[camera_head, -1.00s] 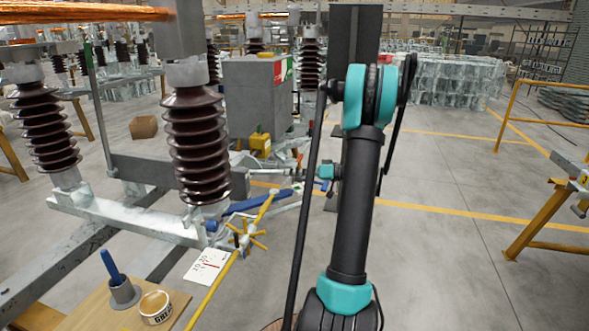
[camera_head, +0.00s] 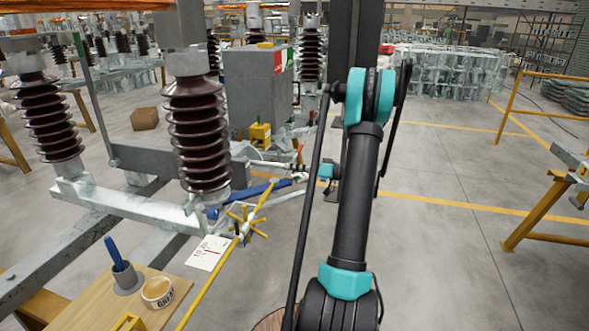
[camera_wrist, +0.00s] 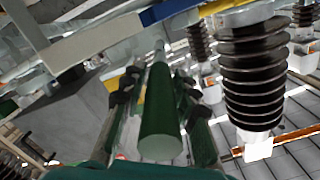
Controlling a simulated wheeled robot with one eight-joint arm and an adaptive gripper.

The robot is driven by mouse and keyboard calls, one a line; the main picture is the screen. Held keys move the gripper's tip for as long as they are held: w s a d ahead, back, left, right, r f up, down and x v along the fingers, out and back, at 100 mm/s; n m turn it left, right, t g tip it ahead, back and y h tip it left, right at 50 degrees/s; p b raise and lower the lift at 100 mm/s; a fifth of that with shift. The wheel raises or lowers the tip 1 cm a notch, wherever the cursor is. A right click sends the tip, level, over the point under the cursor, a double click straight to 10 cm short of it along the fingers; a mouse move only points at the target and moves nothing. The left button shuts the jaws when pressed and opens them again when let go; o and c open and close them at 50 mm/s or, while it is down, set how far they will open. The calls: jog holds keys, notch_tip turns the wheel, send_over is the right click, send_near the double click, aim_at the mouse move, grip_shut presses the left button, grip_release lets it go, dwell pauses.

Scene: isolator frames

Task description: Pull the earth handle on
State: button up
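A dark green cylindrical handle (camera_wrist: 160,125) runs up the middle of the wrist view, its round end toward the camera. I take it for the earth handle. My gripper (camera_wrist: 158,84) has a black-padded finger on each side of it. Gaps seem to show between the pads and the handle, so the fingers look open around it; contact is not clear.
Brown ribbed insulators (camera_head: 195,135) stand on a grey steel frame (camera_head: 135,217) at left. A yellow bar with a spoked handwheel (camera_head: 246,219) crosses in front.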

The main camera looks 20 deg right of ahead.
jog(key=shift+o, duration=0.9)
jog(key=v, duration=1.2)
